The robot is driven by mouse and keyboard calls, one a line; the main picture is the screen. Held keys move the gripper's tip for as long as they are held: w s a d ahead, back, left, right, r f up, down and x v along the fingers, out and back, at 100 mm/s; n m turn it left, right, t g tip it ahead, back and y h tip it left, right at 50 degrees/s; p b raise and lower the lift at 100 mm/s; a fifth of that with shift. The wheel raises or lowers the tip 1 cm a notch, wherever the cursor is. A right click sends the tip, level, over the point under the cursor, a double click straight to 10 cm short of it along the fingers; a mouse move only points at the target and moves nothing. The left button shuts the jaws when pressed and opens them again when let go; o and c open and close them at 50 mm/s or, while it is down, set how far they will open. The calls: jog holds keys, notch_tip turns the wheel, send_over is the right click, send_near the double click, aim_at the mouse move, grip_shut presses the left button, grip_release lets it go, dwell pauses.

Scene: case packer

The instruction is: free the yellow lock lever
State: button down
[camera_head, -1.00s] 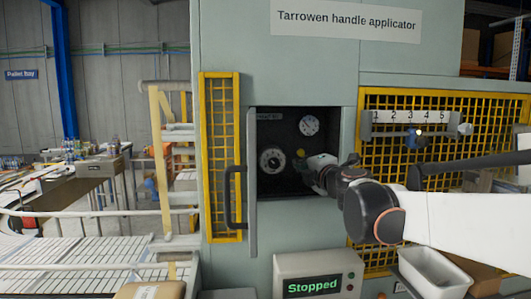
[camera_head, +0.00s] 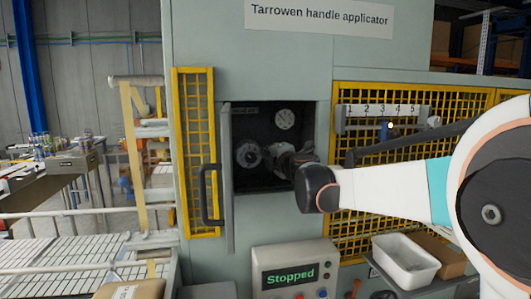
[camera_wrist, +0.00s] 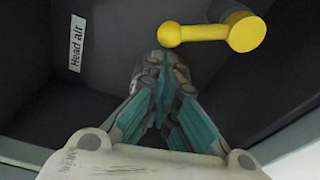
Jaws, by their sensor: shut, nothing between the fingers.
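The yellow lock lever (camera_wrist: 212,33) shows in the wrist view, on the dark inner wall of the opening. It has a round hub at the right and a small ball end at the left. My gripper (camera_wrist: 165,62) is shut and empty, its fingertips just below the ball end in the picture. I cannot tell whether they touch it. In the head view my gripper (camera_head: 276,160) is inside the dark recess (camera_head: 268,180) of the handle applicator, and the lever is hidden there. A label reading "Head air" (camera_wrist: 76,45) is left of the lever in the wrist view.
A round dial (camera_head: 249,154) and a gauge (camera_head: 285,119) sit inside the recess. Its open door with a dark handle (camera_head: 208,195) stands at the left. A panel reading "Stopped" (camera_head: 290,275) is below. Yellow mesh (camera_head: 360,215) and a white bin (camera_head: 405,258) are at the right.

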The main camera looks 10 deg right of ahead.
jog(key=shift+w, duration=0.45)
jog(key=shift+d+r+m, duration=0.35)
jog(key=shift+r+m, duration=0.1)
jog(key=shift+m, duration=0.25)
jog(key=d+r+m+t+b, duration=0.1)
jog(key=d+r+m+b, duration=0.1)
jog(key=d+m, duration=0.5)
jog(key=shift+r+m+t+b, duration=0.35)
jog(key=shift+m+b, duration=0.4)
jog(key=shift+m, duration=0.95)
jog(key=shift+d, duration=0.1)
jog(key=shift+s+f, duration=0.1)
